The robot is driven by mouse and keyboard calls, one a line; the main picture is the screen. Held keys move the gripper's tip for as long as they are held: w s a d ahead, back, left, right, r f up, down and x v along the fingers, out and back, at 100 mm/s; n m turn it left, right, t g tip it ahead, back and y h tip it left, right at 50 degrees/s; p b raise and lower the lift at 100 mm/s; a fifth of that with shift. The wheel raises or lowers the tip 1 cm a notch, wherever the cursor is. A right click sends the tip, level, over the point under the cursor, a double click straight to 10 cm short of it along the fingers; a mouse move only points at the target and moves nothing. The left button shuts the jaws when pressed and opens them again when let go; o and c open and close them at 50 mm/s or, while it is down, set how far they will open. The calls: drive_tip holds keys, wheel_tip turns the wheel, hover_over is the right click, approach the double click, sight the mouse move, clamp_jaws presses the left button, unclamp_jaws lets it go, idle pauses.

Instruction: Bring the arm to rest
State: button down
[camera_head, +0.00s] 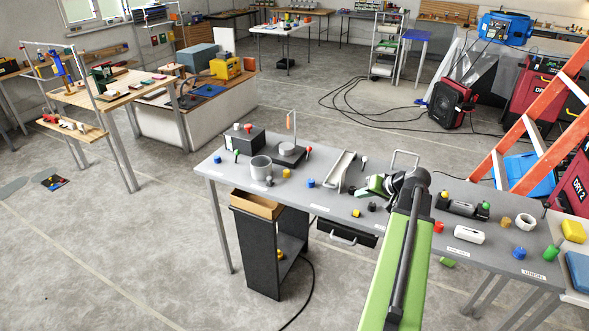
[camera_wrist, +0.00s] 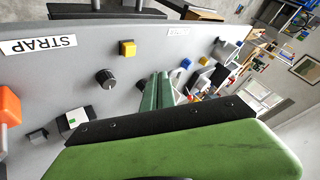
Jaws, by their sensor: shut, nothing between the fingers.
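My gripper (camera_head: 372,187) is over the grey worktable (camera_head: 335,208), beside a metal tray-like piece. In the head view my green arm reaches up from the bottom edge to the dark wrist above the table. The wrist view shows the green fingers (camera_wrist: 157,92) pressed together with nothing between them. A black knob (camera_wrist: 105,78) and a yellow block (camera_wrist: 128,48) lie on the grey surface near the fingers. The exact height of my gripper above the table is hard to tell.
On the table stand a grey cylinder (camera_head: 261,168), a black box (camera_head: 243,143), a metal channel (camera_head: 341,170) and a white piece (camera_head: 469,233). An orange ladder (camera_head: 530,125) stands at right. Open floor lies left of the table.

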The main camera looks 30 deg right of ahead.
drive_tip(key=shift+w, duration=0.1)
drive_tip(key=w+a+n+g+y, duration=0.1)
drive_tip(key=w+a+n, duration=0.1)
drive_tip(key=w+a, duration=0.55)
drive_tip(key=w+a+n+y, duration=0.2)
drive_tip(key=w+a, duration=0.2)
drive_tip(key=a, duration=0.6)
drive_tip(key=w+a+f+n+g, duration=0.1)
drive_tip(key=a+f+n+g, duration=0.1)
drive_tip(key=a, duration=0.9)
drive_tip(key=w+a+f+n+g, duration=0.1)
drive_tip(key=a+n, duration=0.1)
drive_tip(key=a, duration=0.8)
drive_tip(key=s+a+f+n+g+h, duration=0.1)
drive_tip(key=s+a+f+g, duration=0.15)
drive_tip(key=a, duration=0.45)
drive_tip(key=s+a+f+n+g, duration=0.1)
drive_tip(key=s+a, duration=0.2)
drive_tip(key=a, duration=0.3)
drive_tip(key=s+d+m+g+h, duration=0.1)
drive_tip(key=s+d+m+h, duration=0.1)
drive_tip(key=s+d+h, duration=0.1)
drive_tip(key=shift+s+d+f+m+g, duration=0.35)
drive_tip(key=shift+s+d, duration=0.1)
drive_tip(key=shift+s, duration=0.5)
